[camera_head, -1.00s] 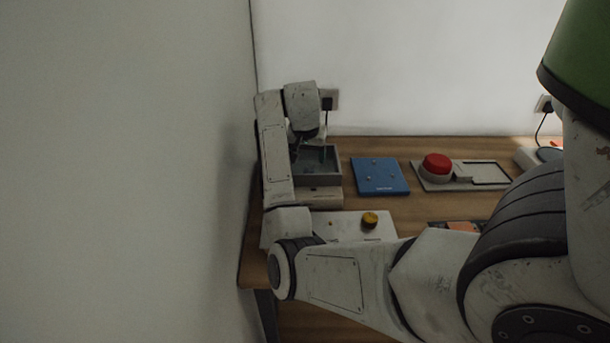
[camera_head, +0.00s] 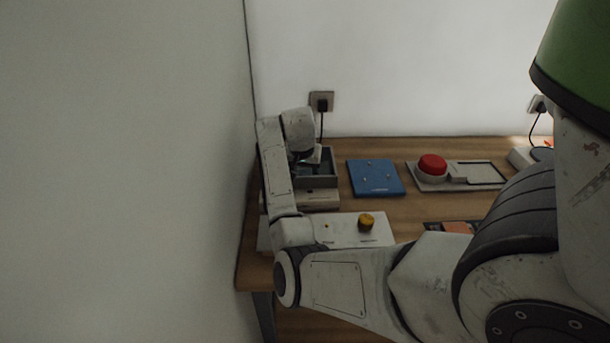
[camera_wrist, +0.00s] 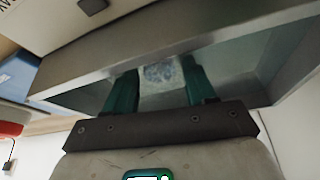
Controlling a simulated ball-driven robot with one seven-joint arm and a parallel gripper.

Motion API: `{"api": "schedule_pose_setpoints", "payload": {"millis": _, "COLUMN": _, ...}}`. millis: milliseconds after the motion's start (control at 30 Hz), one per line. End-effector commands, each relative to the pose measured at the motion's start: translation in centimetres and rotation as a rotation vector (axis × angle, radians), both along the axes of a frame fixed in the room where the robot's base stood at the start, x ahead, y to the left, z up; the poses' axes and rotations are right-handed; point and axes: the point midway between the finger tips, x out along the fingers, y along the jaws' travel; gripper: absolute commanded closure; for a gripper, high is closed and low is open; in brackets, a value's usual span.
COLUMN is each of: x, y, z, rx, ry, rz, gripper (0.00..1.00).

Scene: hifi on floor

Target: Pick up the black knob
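A small black piece on a pale front panel (camera_wrist: 93,5) shows at the top edge of the wrist view. It looks like the black knob, but it is partly cut off. In the head view, I cannot make out the knob; my arm covers part of that area. My gripper (camera_wrist: 155,88) has its two green fingers apart, reaching into a grey open box (camera_wrist: 85,78). A pale bluish patch shows between the fingers; I cannot tell what it is. In the head view the box (camera_head: 334,168) stands under my gripper (camera_head: 305,158).
A white panel with a yellow knob (camera_head: 366,222) lies nearer. A blue plate (camera_head: 376,178) and a red button (camera_head: 432,165) on a grey base stand to the right. The wall bounds the left. A wall socket (camera_head: 321,101) is behind.

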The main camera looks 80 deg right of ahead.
Motion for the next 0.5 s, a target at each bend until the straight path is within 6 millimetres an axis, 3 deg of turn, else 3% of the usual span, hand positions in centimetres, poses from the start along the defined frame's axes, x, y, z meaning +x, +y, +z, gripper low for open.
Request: {"api": "schedule_pose_setpoints", "payload": {"millis": 500, "x": 0.02, "y": 0.01, "z": 0.04, "rx": 0.0, "ry": 0.0, "rz": 0.0, "gripper": 0.91}}
